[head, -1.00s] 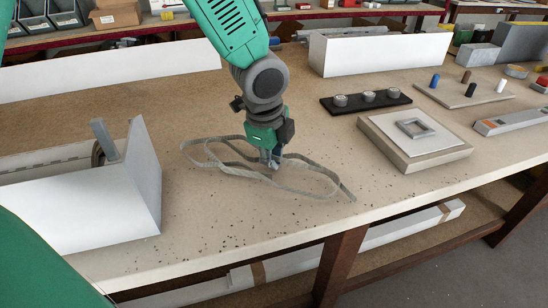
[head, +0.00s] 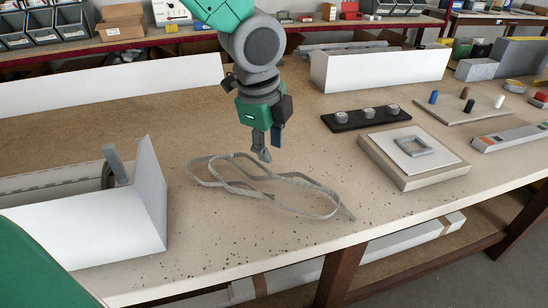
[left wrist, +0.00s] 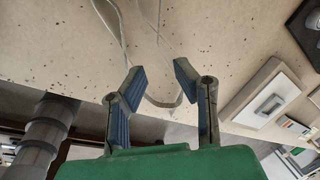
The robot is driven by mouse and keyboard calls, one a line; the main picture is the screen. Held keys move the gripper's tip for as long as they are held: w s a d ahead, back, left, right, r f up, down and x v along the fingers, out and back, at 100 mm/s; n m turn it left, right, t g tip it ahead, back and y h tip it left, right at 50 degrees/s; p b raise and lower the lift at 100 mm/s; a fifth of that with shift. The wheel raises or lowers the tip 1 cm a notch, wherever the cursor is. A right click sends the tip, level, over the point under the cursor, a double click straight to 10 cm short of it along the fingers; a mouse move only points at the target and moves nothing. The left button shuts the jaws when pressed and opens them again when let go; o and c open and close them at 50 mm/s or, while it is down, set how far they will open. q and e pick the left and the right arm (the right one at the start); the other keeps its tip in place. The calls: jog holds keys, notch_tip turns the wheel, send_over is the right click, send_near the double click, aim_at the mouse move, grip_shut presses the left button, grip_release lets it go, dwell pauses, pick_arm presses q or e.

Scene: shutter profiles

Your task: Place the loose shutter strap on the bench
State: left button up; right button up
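The grey shutter strap (head: 265,184) lies in loose, flat loops on the bench (head: 220,225), with one end pointing right toward the front edge. No right gripper shows; a green part at the lower left of the head view looks like my own body.
A white shutter box (head: 90,225) stands at the left with a grey lever. A square plate (head: 414,158), a black strip with several knobs (head: 366,118) and a peg board (head: 464,104) lie to the right. A long white profile (head: 380,72) lies behind. The bench front is clear.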

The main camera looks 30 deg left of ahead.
pick_arm(q)
jog(key=shift+v, duration=1.25)
jog(key=shift+r, duration=0.1)
